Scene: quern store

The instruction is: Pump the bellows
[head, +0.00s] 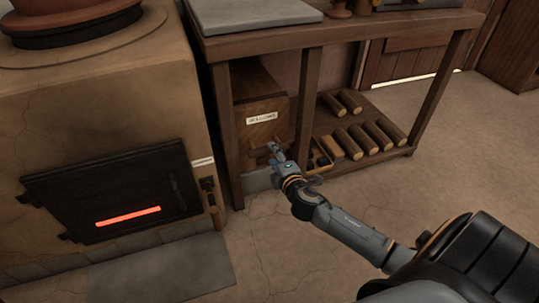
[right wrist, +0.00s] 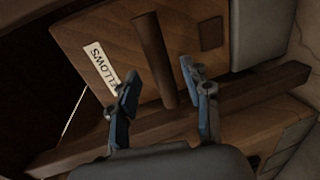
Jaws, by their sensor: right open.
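The bellows (head: 261,105) is a wooden box with a label reading "BELLOWS", set under the left end of the workbench. Its wooden front also shows in the right wrist view (right wrist: 105,33), tilted, with a round bar-like handle (right wrist: 153,50) sticking out from it. My right gripper (head: 273,148) is low in front of the bellows. In the right wrist view the open right gripper (right wrist: 158,84) has one finger on each side of the handle, with gaps visible on both sides. I cannot tell how deep the handle sits between the fingers. My left gripper is not in view.
A clay stove (head: 100,120) with a dark door (head: 110,190) and a glowing red slot stands left of the bellows. The workbench (head: 330,32) has legs beside the bellows. Several logs (head: 368,140) lie on its lower shelf. The floor at the front is clear.

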